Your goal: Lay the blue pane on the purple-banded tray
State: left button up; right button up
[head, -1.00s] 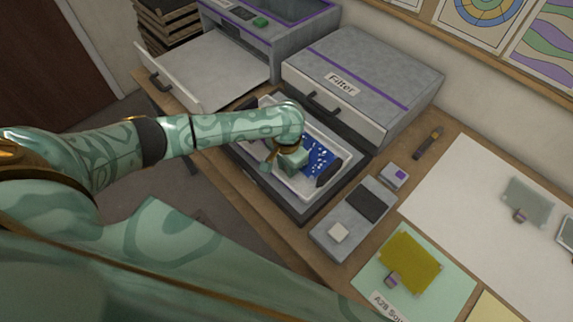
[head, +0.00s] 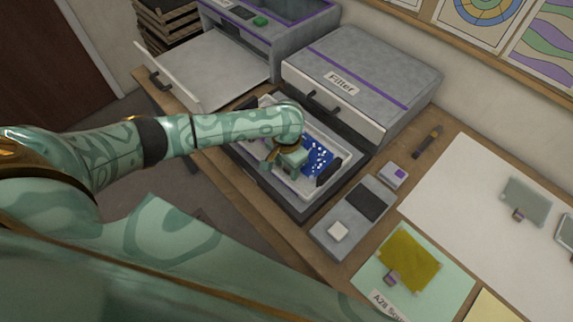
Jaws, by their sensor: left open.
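The blue pane (head: 318,157) with white specks lies in a white tray (head: 335,145) in front of the grey box marked Filter. My left gripper (head: 284,164) is open, low over the white tray at the left side of the pane. My wrist hides part of the pane, and I cannot tell whether the fingers touch it. A pale flat tray (head: 205,68) sticks out of the grey machine at the upper left. My right gripper is not in view.
The Filter box (head: 385,62) has a purple stripe on top. A grey device (head: 340,225) stands right of the white tray. A yellow pane (head: 410,262) lies on a green sheet, and a grey pane (head: 527,192) lies on the white sheet (head: 455,190).

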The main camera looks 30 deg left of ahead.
pick_arm(q)
notch_tip(320, 180, up, 25)
jog(key=p, duration=2)
jog(key=shift+d, duration=0.1)
